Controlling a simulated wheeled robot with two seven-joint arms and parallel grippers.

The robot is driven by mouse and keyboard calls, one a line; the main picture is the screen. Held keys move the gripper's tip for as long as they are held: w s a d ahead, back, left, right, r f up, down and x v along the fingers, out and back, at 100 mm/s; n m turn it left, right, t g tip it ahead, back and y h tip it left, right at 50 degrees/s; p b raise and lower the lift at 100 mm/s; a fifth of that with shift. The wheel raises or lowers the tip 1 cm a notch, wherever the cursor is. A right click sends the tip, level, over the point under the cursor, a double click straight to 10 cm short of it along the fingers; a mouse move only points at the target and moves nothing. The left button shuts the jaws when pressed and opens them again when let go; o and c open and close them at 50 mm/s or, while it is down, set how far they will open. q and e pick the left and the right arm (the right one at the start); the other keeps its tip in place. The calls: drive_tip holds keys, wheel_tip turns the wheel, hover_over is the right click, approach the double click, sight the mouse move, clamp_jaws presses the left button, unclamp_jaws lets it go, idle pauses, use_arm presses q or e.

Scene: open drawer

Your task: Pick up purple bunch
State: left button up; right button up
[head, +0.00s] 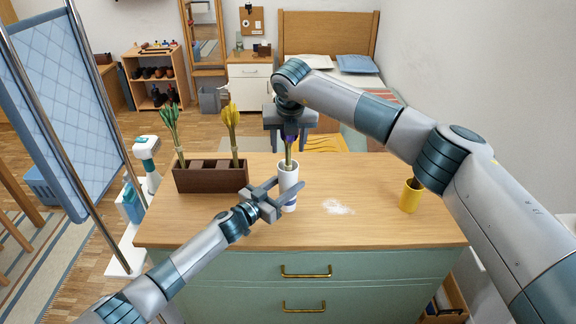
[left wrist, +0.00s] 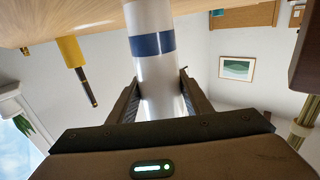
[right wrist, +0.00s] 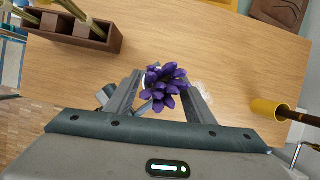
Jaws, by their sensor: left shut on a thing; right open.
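The purple bunch (head: 290,138) stands upright in a white vase (head: 288,176), its stem going down into the vase mouth. In the right wrist view the purple flower heads (right wrist: 164,86) sit between the fingers. My right gripper (head: 290,142) is open, pointing down from above with its fingers on both sides of the bunch. My left gripper (head: 287,187) is shut around the white vase, which has a blue band and also shows in the left wrist view (left wrist: 158,80). The fingers partly hide the vase in the head view.
A brown divided planter (head: 210,180) on the left of the wooden top (head: 380,235) holds a green bunch (head: 170,125) and a yellow bunch (head: 232,120). A yellow cup (head: 410,198) with a brown stick stands at the right. White powder (head: 338,208) lies right of the vase.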

drive_tip(key=shift+w+f, duration=0.2)
drive_tip(key=shift+f, duration=0.25)
clamp_jaws()
drive_tip(key=shift+r, duration=0.2)
wheel_tip(320, 180, up, 18)
drive_tip(key=shift+f, duration=0.15)
idle(0.5)
use_arm(q)
drive_tip(key=o, duration=1.4)
drive_tip(key=shift+c, duration=0.2)
drive_tip(key=shift+s+a, duration=0.1)
